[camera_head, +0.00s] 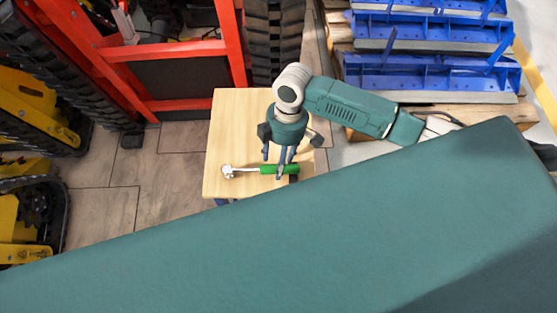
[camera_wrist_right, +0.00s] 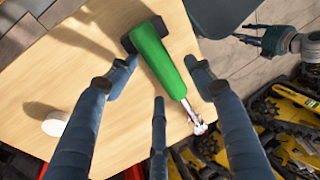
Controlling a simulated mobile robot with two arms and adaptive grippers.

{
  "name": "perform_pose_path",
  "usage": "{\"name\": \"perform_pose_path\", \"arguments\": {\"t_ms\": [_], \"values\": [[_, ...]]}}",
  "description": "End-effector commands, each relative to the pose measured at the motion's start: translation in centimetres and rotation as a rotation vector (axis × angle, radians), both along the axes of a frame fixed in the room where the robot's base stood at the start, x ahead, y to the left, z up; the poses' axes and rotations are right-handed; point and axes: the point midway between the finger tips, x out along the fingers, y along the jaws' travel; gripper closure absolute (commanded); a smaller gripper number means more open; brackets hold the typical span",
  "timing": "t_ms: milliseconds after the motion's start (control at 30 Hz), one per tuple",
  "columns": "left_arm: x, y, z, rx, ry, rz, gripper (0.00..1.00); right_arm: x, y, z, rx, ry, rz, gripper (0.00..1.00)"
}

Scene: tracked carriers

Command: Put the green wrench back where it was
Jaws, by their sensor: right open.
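The green wrench (camera_head: 279,169) lies flat on a small light wooden table (camera_head: 226,125), its silver ratchet head to the left and its green handle to the right. My right gripper (camera_head: 281,163) is open above the handle, fingers pointing down. In the right wrist view, the wrench handle (camera_wrist_right: 158,58) shows between and beyond the spread fingers of the right gripper (camera_wrist_right: 158,88); contact cannot be told. A dark block (camera_wrist_right: 128,44) is at the handle's end. A gripper of mine, apparently the left (camera_wrist_right: 250,40), shows small at upper right; its jaws are unclear.
A white round object (camera_wrist_right: 55,123) is on the tabletop in the right wrist view. A red frame (camera_head: 165,52) stands behind the table. Blue racks (camera_head: 430,70) on pallets are at right. Yellow tracked machines (camera_head: 30,115) stand at left. Grey tiled floor (camera_head: 165,180) is clear left of the table.

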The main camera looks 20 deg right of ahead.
Motion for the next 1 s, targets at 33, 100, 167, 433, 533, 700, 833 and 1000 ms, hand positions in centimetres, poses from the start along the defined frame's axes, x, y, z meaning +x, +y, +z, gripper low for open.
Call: {"name": "perform_pose_path", "arguments": {"t_ms": [33,100,167,433,533,700,833,1000], "values": [[0.0,0.0,0.1,0.0,0.0,0.0,0.6,0.3,-0.2,0.9,0.0,-0.004,-0.001,0.47],[0.0,0.0,0.2,0.0,0.0,0.0,0.6,0.5,-0.4,2.3,0.0,-0.005,0.001,0.47],[0.0,0.0,0.2,0.0,0.0,0.0,0.6,0.8,-0.6,3.6,0.0,-0.006,0.0,0.47],[0.0,0.0,0.4,0.0,0.001,0.0,0.6,1.5,-1.5,8.7,0.0,-0.003,0.001,0.47],[-0.1,0.0,0.4,0.0,0.001,0.0,0.6,1.7,-1.7,9.8,-0.001,-0.003,0.0,0.47],[-0.1,0.0,0.4,0.0,0.001,0.0,0.6,1.8,-1.8,10.6,0.0,-0.001,0.0,0.47],[-0.1,0.0,0.4,0.0,0.001,0.0,0.6,1.8,-1.9,10.7,0.0,0.0,0.0,0.47],[-0.1,0.0,0.4,0.0,0.002,0.0,0.6,1.8,-1.8,10.7,0.0,0.0,0.0,0.47]]}}
